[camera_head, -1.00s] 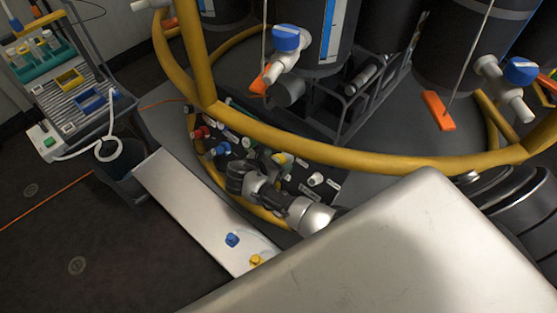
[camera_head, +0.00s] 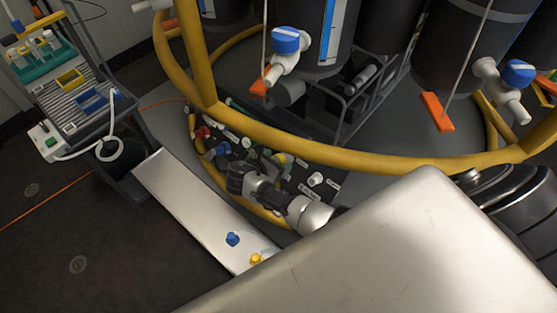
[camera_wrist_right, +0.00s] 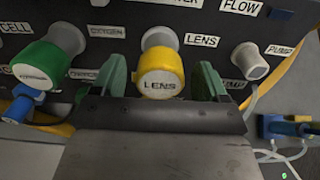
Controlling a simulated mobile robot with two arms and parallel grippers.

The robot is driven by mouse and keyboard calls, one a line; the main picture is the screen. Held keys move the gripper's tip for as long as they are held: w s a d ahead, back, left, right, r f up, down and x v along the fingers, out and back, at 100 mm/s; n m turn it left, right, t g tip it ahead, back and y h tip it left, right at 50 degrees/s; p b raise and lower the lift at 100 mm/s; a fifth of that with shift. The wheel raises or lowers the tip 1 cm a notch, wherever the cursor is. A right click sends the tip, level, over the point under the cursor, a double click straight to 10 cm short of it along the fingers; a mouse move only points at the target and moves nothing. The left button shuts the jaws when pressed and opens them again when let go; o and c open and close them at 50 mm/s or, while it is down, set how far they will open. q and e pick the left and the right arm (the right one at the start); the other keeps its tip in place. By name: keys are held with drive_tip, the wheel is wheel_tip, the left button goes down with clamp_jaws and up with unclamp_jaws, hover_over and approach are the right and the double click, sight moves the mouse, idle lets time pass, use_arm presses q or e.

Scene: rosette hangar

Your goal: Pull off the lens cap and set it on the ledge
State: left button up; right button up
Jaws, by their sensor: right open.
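The yellow lens cap (camera_wrist_right: 160,78) reads LENS and sits on a pale round fitting of the dark panel, under a LENS label (camera_wrist_right: 201,40). My right gripper (camera_wrist_right: 162,82) is open, with one green finger on each side of the cap. Gaps show between the fingers and the cap, so it is not gripped. In the head view my right gripper (camera_head: 266,166) is small and partly hidden by its own wrist at the panel. The ledge is probably the long pale plate (camera_head: 185,195) left of the panel. My left gripper is not in view.
A green cap (camera_wrist_right: 42,66) is left of the lens cap and a pale PUMP fitting (camera_wrist_right: 250,62) is right of it. A blue piece (camera_head: 232,239) and a yellow piece (camera_head: 256,259) lie at the plate's near end. A yellow rail (camera_head: 330,150) curves above the panel.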

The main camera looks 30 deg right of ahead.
drive_tip(key=shift+p, duration=0.35)
drive_tip(key=shift+c, duration=0.3)
drive_tip(key=c, duration=1.2)
drive_tip(key=shift+a+r, duration=0.1)
drive_tip(key=shift+a, duration=0.05)
drive_tip(key=shift+p+v, duration=2.1)
drive_tip(key=shift+v, duration=0.75)
